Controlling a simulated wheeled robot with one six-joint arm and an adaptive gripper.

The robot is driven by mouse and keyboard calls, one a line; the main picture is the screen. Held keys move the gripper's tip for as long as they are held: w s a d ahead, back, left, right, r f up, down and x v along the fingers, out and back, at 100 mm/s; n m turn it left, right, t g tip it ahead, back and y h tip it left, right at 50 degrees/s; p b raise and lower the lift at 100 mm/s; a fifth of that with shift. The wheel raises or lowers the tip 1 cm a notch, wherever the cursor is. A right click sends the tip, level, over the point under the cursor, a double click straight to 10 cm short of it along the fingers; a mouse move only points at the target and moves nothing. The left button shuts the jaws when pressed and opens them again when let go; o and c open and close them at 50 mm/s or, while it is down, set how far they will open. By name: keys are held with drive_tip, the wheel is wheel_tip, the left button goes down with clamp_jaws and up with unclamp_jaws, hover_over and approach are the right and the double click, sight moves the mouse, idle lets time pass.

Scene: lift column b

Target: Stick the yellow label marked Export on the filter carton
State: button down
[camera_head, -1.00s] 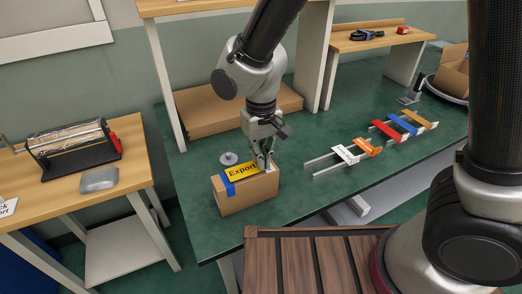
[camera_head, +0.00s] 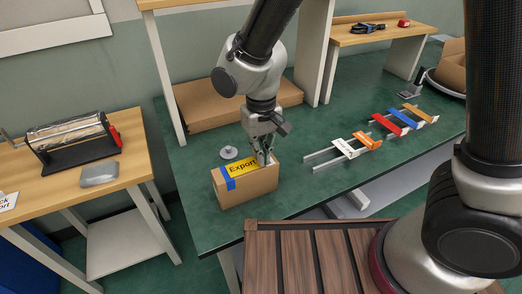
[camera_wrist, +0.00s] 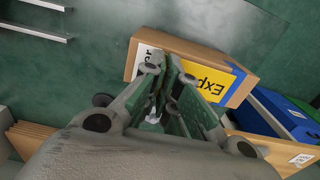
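The filter carton (camera_head: 245,193) stands on the green table, near its left front edge. The yellow label marked Export (camera_head: 241,168) lies over the carton's top, beside a strip of blue tape; I cannot tell whether it is fully flat against it. It also shows in the wrist view (camera_wrist: 212,80), partly hidden by a finger. My gripper (camera_head: 264,160) points down at the right end of the label, by the carton's top. In the wrist view its fingertips (camera_wrist: 172,66) are close together at the label's edge. Whether they pinch the label is hidden.
A row of slotted holders with white, orange, red, blue and tan tags (camera_head: 386,128) stands to the right. A grey round weight (camera_head: 229,152) lies behind the carton. A shelf with flat cardboard (camera_head: 215,105) is behind. A side table (camera_head: 60,190) with a roll dispenser (camera_head: 72,138) stands left.

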idle(0.4)
drive_tip(key=c, duration=1.6)
unclamp_jaws()
drive_tip(key=shift+o, duration=0.2)
wheel_tip(320, 180, up, 12)
